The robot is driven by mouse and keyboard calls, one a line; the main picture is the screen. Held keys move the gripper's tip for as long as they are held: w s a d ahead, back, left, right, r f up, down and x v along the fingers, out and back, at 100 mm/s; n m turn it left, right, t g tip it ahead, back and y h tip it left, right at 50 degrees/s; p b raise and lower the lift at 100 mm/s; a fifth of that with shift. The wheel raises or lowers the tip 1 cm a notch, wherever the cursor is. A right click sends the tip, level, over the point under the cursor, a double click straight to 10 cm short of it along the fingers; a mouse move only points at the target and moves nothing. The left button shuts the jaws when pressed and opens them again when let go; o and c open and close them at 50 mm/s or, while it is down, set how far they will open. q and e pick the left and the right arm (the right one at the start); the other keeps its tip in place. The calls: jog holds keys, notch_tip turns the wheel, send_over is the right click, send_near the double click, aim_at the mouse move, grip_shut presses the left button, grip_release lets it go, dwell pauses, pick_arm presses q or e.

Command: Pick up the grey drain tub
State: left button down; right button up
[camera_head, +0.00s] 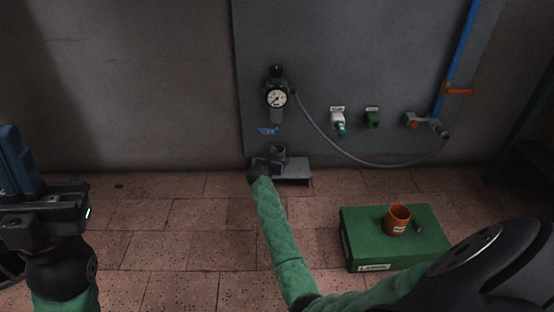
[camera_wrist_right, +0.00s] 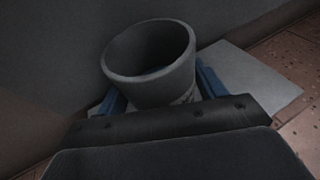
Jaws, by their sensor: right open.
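The grey drain tub (camera_head: 278,151) stands on a grey plate at the foot of the wall panel, below the gauge. In the right wrist view the round, open-topped tub (camera_wrist_right: 150,62) sits between the two blue fingers of my right gripper (camera_wrist_right: 163,88). The fingers are apart, one on each side of it; I cannot tell whether either touches it. In the head view my right gripper (camera_head: 268,163) is small and dark at the tub's near side. My left gripper (camera_head: 20,165) is raised at the left edge, blue fingers upward, far from the tub; its opening is unclear.
The grey plate (camera_head: 296,175) lies on the tiled floor against the wall. A pressure gauge (camera_head: 276,98) and a grey hose (camera_head: 350,156) hang above. A green box (camera_head: 360,246) with an orange cup (camera_head: 398,218) stands at right. The left floor is mostly clear.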

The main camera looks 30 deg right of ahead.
jog(key=c, duration=0.7)
jog(key=shift+r, duration=0.1)
